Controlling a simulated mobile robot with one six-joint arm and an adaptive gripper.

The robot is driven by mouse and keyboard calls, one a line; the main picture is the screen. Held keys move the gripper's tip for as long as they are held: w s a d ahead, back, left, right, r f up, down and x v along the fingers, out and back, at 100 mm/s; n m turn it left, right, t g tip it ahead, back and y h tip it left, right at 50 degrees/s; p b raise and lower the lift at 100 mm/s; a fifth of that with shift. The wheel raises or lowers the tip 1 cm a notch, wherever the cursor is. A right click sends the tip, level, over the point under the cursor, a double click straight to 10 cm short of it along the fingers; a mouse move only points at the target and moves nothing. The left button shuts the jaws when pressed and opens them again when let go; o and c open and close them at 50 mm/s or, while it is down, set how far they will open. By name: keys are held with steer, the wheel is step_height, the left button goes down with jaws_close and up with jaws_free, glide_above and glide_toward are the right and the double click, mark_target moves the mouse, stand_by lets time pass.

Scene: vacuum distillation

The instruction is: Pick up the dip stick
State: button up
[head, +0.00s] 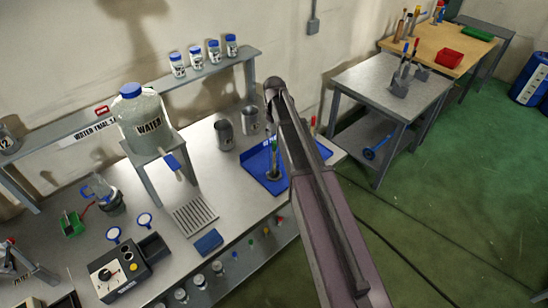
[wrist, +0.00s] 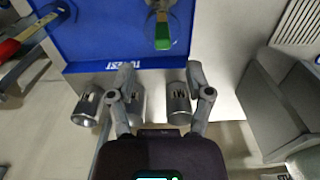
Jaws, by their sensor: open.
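A slim upright piece with a green end, which looks like the dip stick (head: 274,146), stands in a blue tray (head: 251,163) on the bench. In the wrist view its green end (wrist: 162,36) shows near the top middle, over the blue tray (wrist: 95,38), with a pale round base or holder behind it. My gripper (wrist: 162,70) is open and empty, with its two fingers apart below the green end in the picture and not touching it. In the head view my arm crosses in front of the tray and hides its right part; my fingertips are hard to make out there.
Metal beakers (head: 224,134) stand behind the tray; they also show near my fingers in the wrist view (wrist: 179,102). A water jug (head: 145,125) stands on a stand to the left. A red-handled tool (wrist: 14,46) lies left of the tray. Open floor (head: 440,210) lies right.

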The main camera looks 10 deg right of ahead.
mark_target(274, 141)
steer(key=shift+f, duration=0.4)
steer(key=shift+f, duration=0.1)
steer(key=shift+s+a+f+b, duration=0.1)
steer(key=shift+s+f+b, duration=0.05)
steer(key=shift+f+b, duration=2.5)
steer(key=shift+r, duration=0.2)
jaws_close()
